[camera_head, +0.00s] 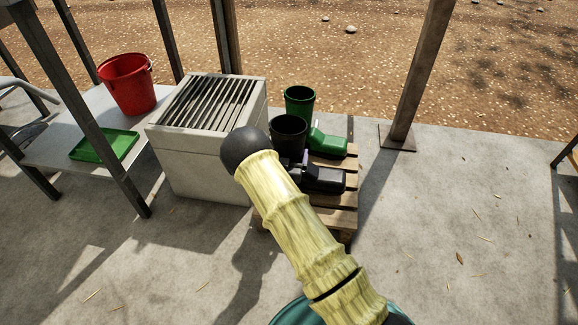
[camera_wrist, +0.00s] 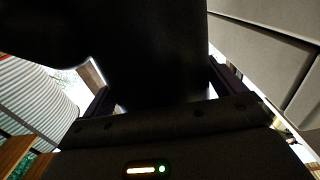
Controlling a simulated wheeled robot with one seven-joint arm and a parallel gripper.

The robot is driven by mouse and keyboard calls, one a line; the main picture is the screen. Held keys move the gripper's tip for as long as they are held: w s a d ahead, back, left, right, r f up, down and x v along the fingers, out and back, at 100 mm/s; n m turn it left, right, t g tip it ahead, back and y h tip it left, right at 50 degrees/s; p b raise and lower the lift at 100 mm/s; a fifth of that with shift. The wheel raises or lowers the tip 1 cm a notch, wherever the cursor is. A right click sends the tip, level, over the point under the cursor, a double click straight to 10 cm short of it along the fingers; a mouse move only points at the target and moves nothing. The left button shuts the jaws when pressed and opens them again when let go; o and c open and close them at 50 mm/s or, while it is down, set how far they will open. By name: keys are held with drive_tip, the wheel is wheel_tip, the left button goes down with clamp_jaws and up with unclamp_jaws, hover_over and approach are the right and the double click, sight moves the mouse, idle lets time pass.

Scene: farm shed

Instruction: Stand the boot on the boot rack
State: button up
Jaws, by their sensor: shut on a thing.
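A black boot (camera_head: 289,131) is upright, its shaft opening up and its toe pointing right, over the low slatted wooden rack (camera_head: 340,218). I cannot tell whether its sole touches the slats. My gripper (camera_head: 304,159) is mostly hidden behind my yellow arm in the head view. In the wrist view my gripper (camera_wrist: 160,95) is shut on the black boot (camera_wrist: 155,50), whose dark side fills the space between the fingers. A green boot (camera_head: 328,144) stands on the same rack, just behind the black one.
A pale box (camera_head: 205,165) with a dark slatted top stands close left of the rack. Further left, a bench (camera_head: 55,140) holds a red bucket (camera_head: 128,85) and a green tray (camera_head: 104,146). A post (camera_head: 418,75) rises behind right. The concrete floor at right is clear.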

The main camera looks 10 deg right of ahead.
drive_tip(key=shift+r, duration=0.1)
wheel_tip(320, 180, down, 4)
drive_tip(key=b, duration=0.2)
drive_tip(key=shift+r+b, duration=0.1)
drive_tip(key=shift+b, duration=0.2)
drive_tip(key=shift+r, duration=0.1)
drive_tip(key=o, duration=1.2)
drive_tip(key=shift+f, duration=0.2)
drive_tip(key=shift+c, duration=0.2)
drive_tip(key=shift+s+r, duration=0.1)
drive_tip(key=shift+r, duration=0.05)
